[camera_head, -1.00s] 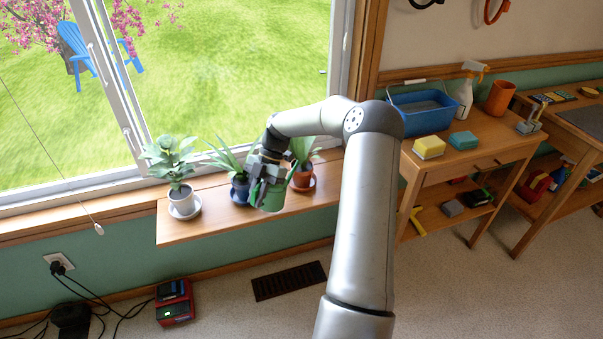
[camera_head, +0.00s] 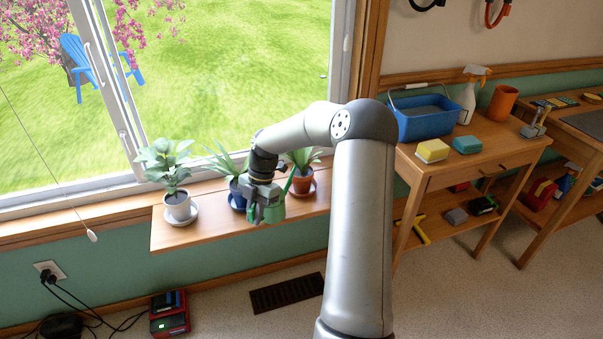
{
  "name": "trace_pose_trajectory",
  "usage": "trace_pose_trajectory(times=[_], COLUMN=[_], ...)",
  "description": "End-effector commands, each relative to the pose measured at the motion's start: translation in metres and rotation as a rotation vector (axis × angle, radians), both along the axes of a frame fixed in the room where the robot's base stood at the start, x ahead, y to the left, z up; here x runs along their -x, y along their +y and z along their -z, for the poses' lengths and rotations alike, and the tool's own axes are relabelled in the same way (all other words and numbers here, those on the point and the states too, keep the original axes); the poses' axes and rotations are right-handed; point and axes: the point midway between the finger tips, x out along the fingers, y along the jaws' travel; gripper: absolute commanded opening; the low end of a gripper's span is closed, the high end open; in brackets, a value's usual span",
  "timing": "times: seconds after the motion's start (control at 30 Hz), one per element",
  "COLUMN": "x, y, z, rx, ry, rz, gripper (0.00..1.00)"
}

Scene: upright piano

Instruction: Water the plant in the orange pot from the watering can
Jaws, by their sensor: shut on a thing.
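My gripper (camera_head: 262,203) is shut on the green watering can (camera_head: 273,209), in front of the window shelf. The can is held off the shelf's front edge and looks roughly upright; my gripper hides part of it. The plant in the orange pot (camera_head: 302,183) stands on a saucer at the right part of the shelf, just behind and right of the can. Its green leaves (camera_head: 301,158) show above the pot. I cannot tell whether the can's spout lies over the pot.
The window is behind.

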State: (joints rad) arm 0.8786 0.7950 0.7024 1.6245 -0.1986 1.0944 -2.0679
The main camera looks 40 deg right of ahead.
Motion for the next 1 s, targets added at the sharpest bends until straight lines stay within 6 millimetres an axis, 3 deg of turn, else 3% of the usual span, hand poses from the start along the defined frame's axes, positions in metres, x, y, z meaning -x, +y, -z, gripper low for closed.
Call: trace_pose_trajectory(times=[0.5,1.0], x=[0.011,0.012], y=[0.034,0.037], z=[-0.038,-0.039], rx=[0.0,-0.001], ry=[0.001,0.0], rz=[-0.001,-0.001], gripper=[0.0,0.0])
